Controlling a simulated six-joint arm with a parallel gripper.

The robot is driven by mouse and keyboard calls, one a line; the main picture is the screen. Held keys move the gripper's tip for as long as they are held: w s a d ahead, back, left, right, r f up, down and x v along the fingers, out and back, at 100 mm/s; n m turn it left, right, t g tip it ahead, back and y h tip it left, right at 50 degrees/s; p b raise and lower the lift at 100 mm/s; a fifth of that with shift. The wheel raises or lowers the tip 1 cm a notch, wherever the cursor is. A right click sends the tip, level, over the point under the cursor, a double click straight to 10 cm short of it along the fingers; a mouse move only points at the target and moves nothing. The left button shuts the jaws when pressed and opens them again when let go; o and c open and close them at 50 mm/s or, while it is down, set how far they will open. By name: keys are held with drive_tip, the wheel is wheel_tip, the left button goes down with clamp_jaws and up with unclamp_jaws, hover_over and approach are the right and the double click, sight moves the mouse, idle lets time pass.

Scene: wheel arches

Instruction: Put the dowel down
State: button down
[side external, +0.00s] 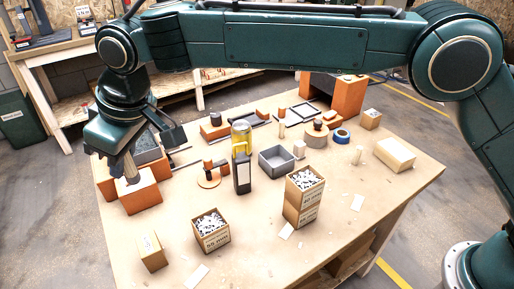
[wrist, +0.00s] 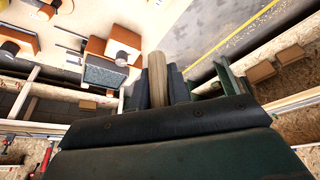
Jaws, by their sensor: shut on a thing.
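A pale wooden dowel (wrist: 157,75) is held between the two fingers of my gripper (wrist: 157,90) in the wrist view. In the side view my gripper (side external: 122,168) is at the table's left end, with the dowel's lower end (side external: 131,171) pointing down. It appears close above or at an orange block (side external: 140,195); whether it touches cannot be told. Most of the dowel is hidden by my gripper in the side view. My gripper is shut on the dowel.
Small cartons (side external: 212,232) stand along the table's (side external: 250,262) near side. The front middle has free room.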

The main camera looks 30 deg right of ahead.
drive_tip(key=shift+w+a+r, duration=0.1)
drive_tip(key=shift+a+r, duration=0.05)
drive_tip(key=shift+a, duration=0.6)
drive_tip(key=shift+a+r, duration=0.1)
drive_tip(key=shift+a, duration=0.6)
drive_tip(key=shift+f, duration=0.1)
hover_over(139, 241)
drive_tip(key=s+d, duration=0.1)
wheel_tip(139, 241, down, 16)
drive_tip(key=shift+r, duration=0.2)
drive_tip(key=shift+f, duration=0.1)
drive_tip(key=shift+f, duration=2.05)
drive_tip(key=shift+s+f, duration=0.1)
drive_tip(key=c, duration=1.3)
unclamp_jaws()
drive_tip(key=shift+c, duration=0.2)
